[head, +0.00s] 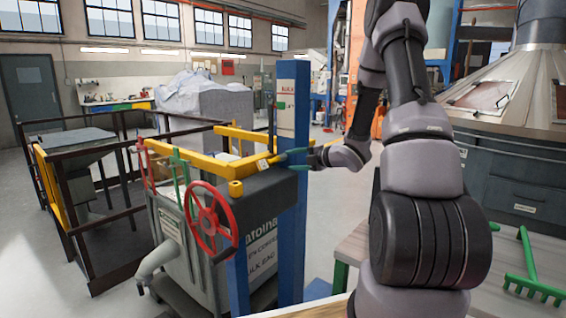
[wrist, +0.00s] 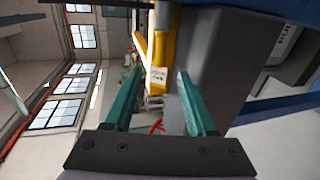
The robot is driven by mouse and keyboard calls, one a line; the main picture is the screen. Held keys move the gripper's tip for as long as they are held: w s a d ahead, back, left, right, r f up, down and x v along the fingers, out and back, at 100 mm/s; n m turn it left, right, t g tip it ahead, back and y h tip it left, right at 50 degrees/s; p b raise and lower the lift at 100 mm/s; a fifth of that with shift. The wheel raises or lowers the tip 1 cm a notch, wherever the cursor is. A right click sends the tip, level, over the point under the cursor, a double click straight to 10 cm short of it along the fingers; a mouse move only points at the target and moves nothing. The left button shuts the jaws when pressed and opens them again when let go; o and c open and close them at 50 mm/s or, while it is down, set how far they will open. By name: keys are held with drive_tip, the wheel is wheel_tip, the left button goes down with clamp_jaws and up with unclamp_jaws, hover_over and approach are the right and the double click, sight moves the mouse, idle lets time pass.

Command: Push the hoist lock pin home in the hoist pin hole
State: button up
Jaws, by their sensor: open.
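My gripper (head: 290,162) is open at the blue post, its green fingers pointing left toward the yellow beam (head: 262,163). In the wrist view the two green fingers of my gripper (wrist: 159,72) stand well apart with nothing held between them. The yellow beam shows beyond the gap, with a white label (wrist: 158,75) on its end. I see no contact between fingers and beam. I cannot clearly make out the hoist lock pin or the hoist pin hole in either view.
The blue post (head: 292,215) rises close beside my gripper. A red handwheel (head: 211,218) sits on the front of the grey machine (head: 277,205). Dark railings (head: 100,240) stand at left. A green rake-like tool (head: 533,282) lies on the bench at right.

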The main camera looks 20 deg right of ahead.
drive_tip(key=shift+v, duration=1.25)
drive_tip(key=s+d+r+m+h, duration=0.25)
drive_tip(key=r+m+h, duration=0.25)
drive_tip(key=r+m, duration=0.3)
drive_tip(key=s+d+r+m+h, duration=0.2)
drive_tip(key=s+r+m+h, duration=0.25)
drive_tip(key=r+m, duration=0.3)
drive_tip(key=s+a+r+m+g+y, duration=0.1)
drive_tip(key=s+a+m, duration=0.2)
drive_tip(key=s, duration=0.5)
drive_tip(key=s+a+r+m+g, duration=0.2)
drive_tip(key=s+m, duration=0.4)
drive_tip(key=s, duration=0.3)
drive_tip(key=s+a+r+m+g+y, duration=0.1)
drive_tip(key=s+a+m, duration=0.3)
drive_tip(key=s, duration=0.4)
drive_tip(key=shift+s+a+r+m+g+y, duration=0.15)
drive_tip(key=shift+a+r+m+g+y, duration=0.2)
drive_tip(key=shift+a+g, duration=0.2)
